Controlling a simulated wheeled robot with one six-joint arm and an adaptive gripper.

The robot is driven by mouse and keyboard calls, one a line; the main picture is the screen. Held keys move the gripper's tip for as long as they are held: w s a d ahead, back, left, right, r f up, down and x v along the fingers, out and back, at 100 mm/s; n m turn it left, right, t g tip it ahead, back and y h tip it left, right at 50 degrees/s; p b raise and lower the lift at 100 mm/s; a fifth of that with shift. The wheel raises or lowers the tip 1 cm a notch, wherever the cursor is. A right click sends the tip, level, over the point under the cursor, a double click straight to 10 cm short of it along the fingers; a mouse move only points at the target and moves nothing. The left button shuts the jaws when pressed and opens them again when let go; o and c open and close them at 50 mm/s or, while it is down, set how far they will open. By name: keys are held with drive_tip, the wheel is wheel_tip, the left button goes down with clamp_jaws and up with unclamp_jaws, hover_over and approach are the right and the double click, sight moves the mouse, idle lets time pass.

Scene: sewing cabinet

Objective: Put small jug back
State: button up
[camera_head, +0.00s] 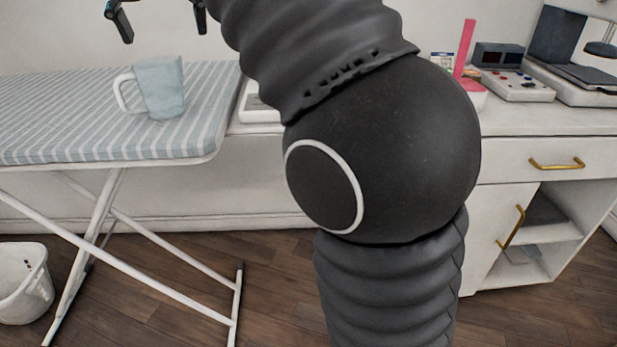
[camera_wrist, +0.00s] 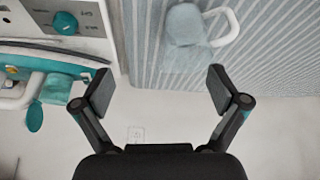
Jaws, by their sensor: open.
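The small jug, pale blue with a white loop handle (camera_head: 160,88), stands upright on the striped ironing board (camera_head: 60,112), near its right end. Its handle points left in the head view. The jug also shows at the top of the wrist view (camera_wrist: 184,24), seen from above, with its handle to the right there. My gripper (camera_head: 158,18) is open and empty, above and apart from the jug at the top edge of the head view. In the wrist view, its spread fingers (camera_wrist: 160,87) have nothing between them, and the jug lies beyond them.
A white cabinet (camera_head: 575,122) stands right of the board, partly hidden by my arm. It carries a pink upright item (camera_head: 464,48), a control box (camera_head: 515,86) and a dark-screened device (camera_head: 560,40). A white-and-teal machine (camera_wrist: 60,65) shows in the wrist view. A white bin (camera_head: 25,283) stands lower left.

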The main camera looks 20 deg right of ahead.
drive_tip(key=s+d+f, duration=0.4)
drive_tip(key=s+f, duration=0.3)
drive_tip(key=f, duration=0.3)
drive_tip(key=s+d+f+n, duration=0.1)
drive_tip(key=s+d+f, duration=0.4)
drive_tip(key=s+f, duration=0.3)
drive_tip(key=s+d+f+n+t+y, duration=0.1)
drive_tip(key=s+d+f, duration=0.3)
drive_tip(key=f, duration=0.9)
drive_tip(key=s, duration=0.3)
drive_tip(key=shift+s+d, duration=0.2)
drive_tip(key=shift+d, duration=0.05)
drive_tip(key=shift+f, duration=0.1)
